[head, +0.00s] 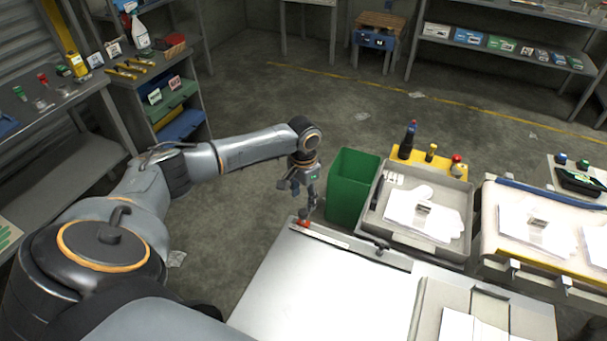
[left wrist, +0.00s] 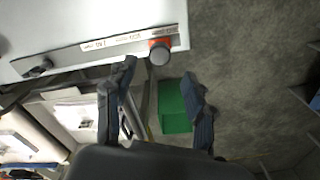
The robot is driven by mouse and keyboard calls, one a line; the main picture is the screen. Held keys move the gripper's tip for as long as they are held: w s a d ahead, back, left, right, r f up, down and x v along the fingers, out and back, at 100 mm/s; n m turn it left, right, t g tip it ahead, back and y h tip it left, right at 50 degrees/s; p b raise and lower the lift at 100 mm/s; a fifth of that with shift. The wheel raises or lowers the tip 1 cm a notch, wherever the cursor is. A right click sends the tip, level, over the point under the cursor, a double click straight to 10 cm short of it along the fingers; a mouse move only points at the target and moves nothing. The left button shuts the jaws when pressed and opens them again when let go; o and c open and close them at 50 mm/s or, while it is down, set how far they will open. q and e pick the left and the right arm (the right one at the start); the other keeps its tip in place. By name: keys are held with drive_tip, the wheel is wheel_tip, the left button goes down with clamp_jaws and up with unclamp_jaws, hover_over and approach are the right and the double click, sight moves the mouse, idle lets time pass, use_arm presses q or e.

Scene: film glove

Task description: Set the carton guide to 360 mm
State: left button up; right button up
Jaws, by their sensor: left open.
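The carton guide is a pale rail (head: 335,238) with a printed scale along the far edge of the white table (head: 320,290). A red-orange piece (head: 304,224) sits at its left end; in the left wrist view this orange piece (left wrist: 160,42) has a round grey knob (left wrist: 159,56) beside it. A dark knob (head: 381,247) sits towards the rail's other end. The scale print (left wrist: 120,40) is too small to read. My left gripper (head: 308,207) points down just above the red-orange end. My right gripper is out of view.
A green bin (head: 352,185) stands close behind the rail's left end. A grey tray (head: 375,225) with white gloves is right of it, and a conveyor (head: 490,245) lies farther right. A shelf unit (head: 185,95) stands at the left.

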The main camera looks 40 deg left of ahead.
sight(303, 212)
use_arm(q)
wheel_tip(303, 212, up, 6)
idle(0.8)
